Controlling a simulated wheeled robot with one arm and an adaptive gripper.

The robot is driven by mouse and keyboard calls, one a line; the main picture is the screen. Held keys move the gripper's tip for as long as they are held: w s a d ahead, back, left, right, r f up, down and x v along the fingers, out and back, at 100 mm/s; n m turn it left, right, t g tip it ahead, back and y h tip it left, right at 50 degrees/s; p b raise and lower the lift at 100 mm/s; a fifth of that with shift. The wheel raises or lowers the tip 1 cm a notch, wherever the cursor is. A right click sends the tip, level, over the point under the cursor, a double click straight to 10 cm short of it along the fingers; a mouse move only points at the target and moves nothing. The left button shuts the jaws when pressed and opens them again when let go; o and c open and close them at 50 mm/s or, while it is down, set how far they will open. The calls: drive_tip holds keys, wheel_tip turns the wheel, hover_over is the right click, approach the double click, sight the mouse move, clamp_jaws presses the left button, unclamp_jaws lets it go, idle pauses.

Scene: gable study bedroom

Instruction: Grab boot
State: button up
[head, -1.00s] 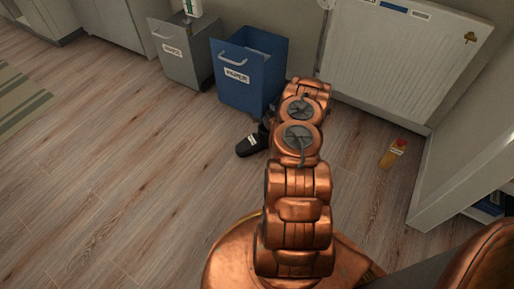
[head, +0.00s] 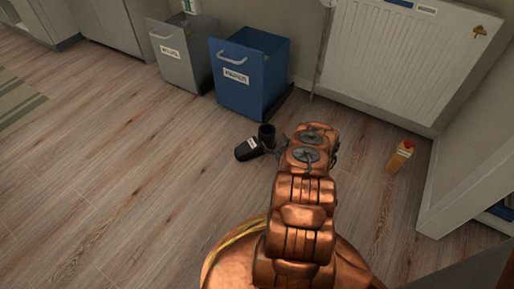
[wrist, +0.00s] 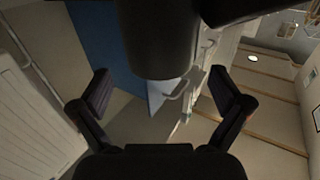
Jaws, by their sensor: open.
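The black boot (head: 248,150) stands on the wood floor in front of the blue bin, its toe to the left with a pale patch on it. Its dark shaft (head: 267,132) rises at the right. My gripper (head: 277,149) is close at the boot's right side, partly hidden by my arm. In the wrist view my gripper (wrist: 160,76) is open, with the two fingers wide apart. The boot's dark shaft (wrist: 160,40) comes down from the top edge, in line with the gap between the fingers. I cannot tell whether the fingers touch it.
The blue paper bin (head: 247,80) and a grey bin (head: 180,55) stand behind the boot. A white radiator (head: 400,60) is on the wall. An orange carton with a red top (head: 400,157) stands to the right. The floor left of the boot is clear.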

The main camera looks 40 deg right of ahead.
drive_tip(key=b+x, duration=0.2)
drive_tip(key=x, duration=0.3)
drive_tip(key=c, duration=1.6)
drive_tip(key=shift+c, duration=0.2)
